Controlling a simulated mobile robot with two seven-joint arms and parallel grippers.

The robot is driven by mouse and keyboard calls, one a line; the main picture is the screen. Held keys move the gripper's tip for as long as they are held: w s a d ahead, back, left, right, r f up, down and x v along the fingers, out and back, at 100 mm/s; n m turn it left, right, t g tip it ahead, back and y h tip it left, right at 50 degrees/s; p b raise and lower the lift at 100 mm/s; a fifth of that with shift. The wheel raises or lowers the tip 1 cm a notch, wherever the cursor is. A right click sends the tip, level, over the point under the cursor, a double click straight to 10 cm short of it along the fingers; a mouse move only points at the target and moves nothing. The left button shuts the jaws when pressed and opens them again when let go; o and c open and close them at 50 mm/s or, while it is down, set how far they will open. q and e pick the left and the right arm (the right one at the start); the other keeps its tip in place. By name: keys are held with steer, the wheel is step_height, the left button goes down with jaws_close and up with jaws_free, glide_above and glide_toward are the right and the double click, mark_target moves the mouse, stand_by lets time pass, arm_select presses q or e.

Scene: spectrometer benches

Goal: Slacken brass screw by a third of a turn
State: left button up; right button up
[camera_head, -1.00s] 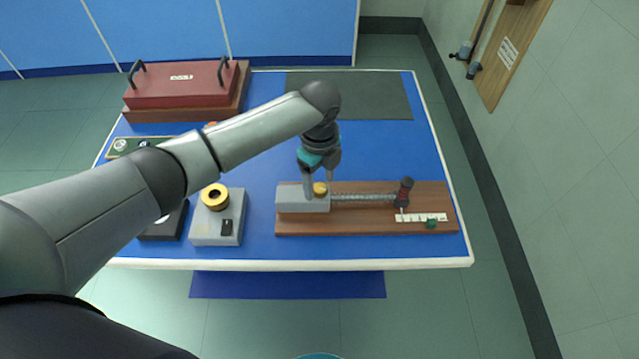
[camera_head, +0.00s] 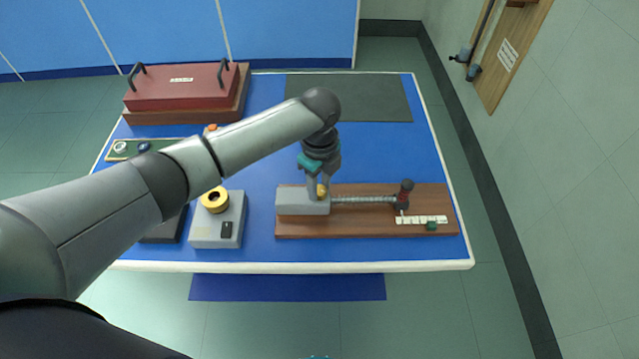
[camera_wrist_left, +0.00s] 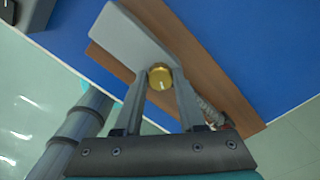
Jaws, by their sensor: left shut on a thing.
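The brass screw (camera_head: 321,191) sits on top of the grey block (camera_head: 300,202) at the left end of a brown wooden board (camera_head: 350,228). My left gripper (camera_head: 318,192) points down over the block with its fingers on either side of the screw head. In the left wrist view the round brass head (camera_wrist_left: 160,77) lies between the two finger ends (camera_wrist_left: 160,82), and the gripper is shut on it. The finger nearer the camera partly hides the screw in the head view. My right gripper is in neither view.
A grey box with a yellow ring (camera_head: 215,200) stands left of the board. A red-lidded case (camera_head: 180,86) and dark mat (camera_head: 348,97) lie at the back.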

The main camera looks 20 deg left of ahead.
arm_select(q)
jaws_close()
steer(key=shift+r+n+p, duration=0.2)
steer(key=shift+n+p, duration=0.6)
steer(key=shift+p, duration=0.3)
steer(key=n+p, duration=0.7)
steer(key=n, duration=0.1)
steer(key=shift+s+n, duration=0.1)
steer(key=shift+n, duration=0.3)
steer(key=n+p, duration=0.1)
steer(key=n, duration=0.2)
steer(key=shift+f+n+p, duration=0.1)
steer(key=shift+n+p, duration=0.2)
steer(key=shift+p, duration=0.1)
steer(key=n+p, duration=0.1)
steer(key=n, duration=0.2)
steer(key=shift+d+n, duration=0.1)
steer(key=shift+n, duration=0.2)
steer(key=n+p, duration=0.1)
steer(key=n, duration=0.2)
steer(key=shift+n, duration=1.8)
